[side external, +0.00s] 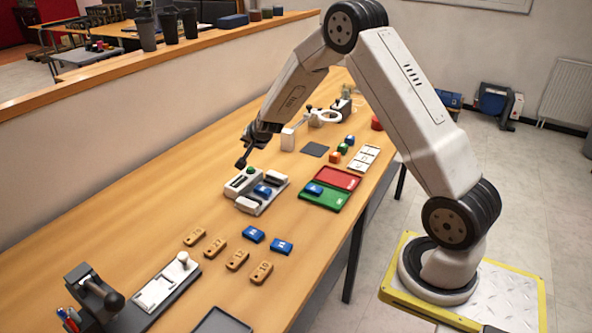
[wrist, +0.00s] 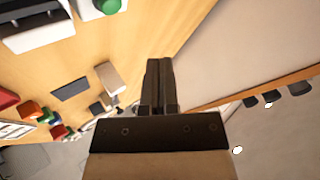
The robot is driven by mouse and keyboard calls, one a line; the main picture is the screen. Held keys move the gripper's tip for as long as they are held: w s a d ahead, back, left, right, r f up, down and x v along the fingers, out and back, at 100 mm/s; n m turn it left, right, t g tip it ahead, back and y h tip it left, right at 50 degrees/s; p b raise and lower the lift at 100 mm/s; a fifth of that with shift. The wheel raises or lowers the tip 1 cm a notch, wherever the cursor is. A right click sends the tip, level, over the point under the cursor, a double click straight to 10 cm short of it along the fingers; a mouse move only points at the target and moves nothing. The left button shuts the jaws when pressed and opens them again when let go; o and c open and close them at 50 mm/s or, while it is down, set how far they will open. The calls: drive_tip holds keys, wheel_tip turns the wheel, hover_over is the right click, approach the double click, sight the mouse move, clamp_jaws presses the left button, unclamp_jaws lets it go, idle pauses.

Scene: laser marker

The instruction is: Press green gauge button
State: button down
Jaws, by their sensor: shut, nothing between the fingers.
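The gauge (side external: 243,184) is a light-coloured device on the wooden table, with a green button (side external: 250,170) on its back part. A blue block (side external: 263,190) sits on it. My gripper (side external: 240,164) is shut and empty, with its fingertips pointing down just to the left of the green button and apparently above it; the exact gap cannot be told. In the wrist view the shut fingers (wrist: 158,64) are in the middle, and the green button (wrist: 108,6) is cut by the top edge, left of them.
Red and green trays (side external: 322,200) lie right of the gauge, a blue block in the green one. Blue blocks (side external: 253,234) and several wooden tags (side external: 214,247) lie in front. A lever press (side external: 92,293) stands at the near left. The table left of the gauge is clear.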

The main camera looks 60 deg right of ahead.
sight(251, 169)
drive_tip(key=shift+f, duration=2.55)
drive_tip(key=shift+f, duration=0.95)
idle(1.5)
drive_tip(key=shift+r, duration=3.45)
drive_tip(key=shift+a, duration=0.1)
